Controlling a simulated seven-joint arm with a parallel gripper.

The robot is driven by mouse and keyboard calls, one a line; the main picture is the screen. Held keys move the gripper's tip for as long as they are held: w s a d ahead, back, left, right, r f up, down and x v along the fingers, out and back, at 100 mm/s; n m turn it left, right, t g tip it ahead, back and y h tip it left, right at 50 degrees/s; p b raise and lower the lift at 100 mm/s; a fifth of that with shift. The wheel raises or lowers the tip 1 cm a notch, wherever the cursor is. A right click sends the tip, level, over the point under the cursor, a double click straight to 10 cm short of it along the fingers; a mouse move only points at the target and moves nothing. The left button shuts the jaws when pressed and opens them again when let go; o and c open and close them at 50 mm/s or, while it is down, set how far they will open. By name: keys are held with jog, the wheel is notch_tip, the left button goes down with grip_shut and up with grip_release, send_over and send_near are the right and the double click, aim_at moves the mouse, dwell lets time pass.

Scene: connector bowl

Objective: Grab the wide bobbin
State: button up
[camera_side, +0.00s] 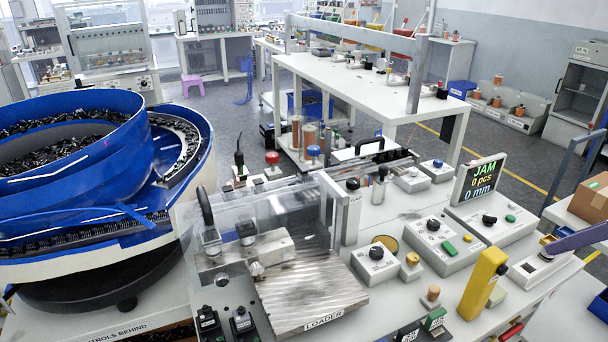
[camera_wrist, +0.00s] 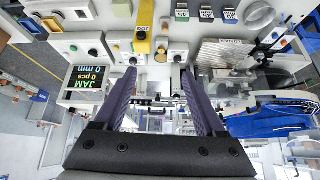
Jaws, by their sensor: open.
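Several copper-coloured bobbins show in the side view. A group including a broad one (camera_side: 311,141) stands on the lower level behind the bench, and smaller ones (camera_side: 497,102) sit by a grey unit at the far right. I cannot tell for sure which is the wide bobbin. In the wrist view my gripper (camera_wrist: 158,74) is open, its two purple fingers spread with nothing between them. In the side view only a purple finger (camera_side: 581,239) enters at the right edge, above the bench's right end, far from the bobbins. No bobbin is clear in the wrist view.
A blue bowl feeder (camera_side: 60,215) full of dark parts fills the left. A ribbed metal loader plate (camera_side: 310,288), a clear guard, control boxes and a yellow upright block (camera_side: 482,283) crowd the bench. A display (camera_side: 479,180) reads JAM, 0 pcs, 0 mm. A white table (camera_side: 350,85) stands behind.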

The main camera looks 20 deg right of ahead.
jog(key=w+a+r+t, duration=0.1)
jog(key=w+r, duration=1.1)
jog(key=w, duration=0.2)
jog(key=w+a+r, duration=0.1)
jog(key=w+r, duration=0.1)
jog(key=w, duration=0.3)
jog(key=w+a+r, duration=0.2)
jog(key=w, duration=0.4)
jog(key=n+g, duration=0.1)
send_over(306, 169)
jog(key=s, duration=0.3)
notch_tip(306, 169, down, 24)
jog(key=shift+w+a+r, duration=0.1)
jog(key=shift+w+r, duration=0.05)
jog(key=shift+r, duration=0.05)
jog(key=shift+s+f+x, duration=0.1)
jog(key=shift+s+x, duration=0.05)
jog(key=shift+x, duration=1.3)
jog(key=shift+s+f+x, duration=0.1)
jog(key=shift+s+x, duration=0.05)
jog(key=shift+x, duration=1.3)
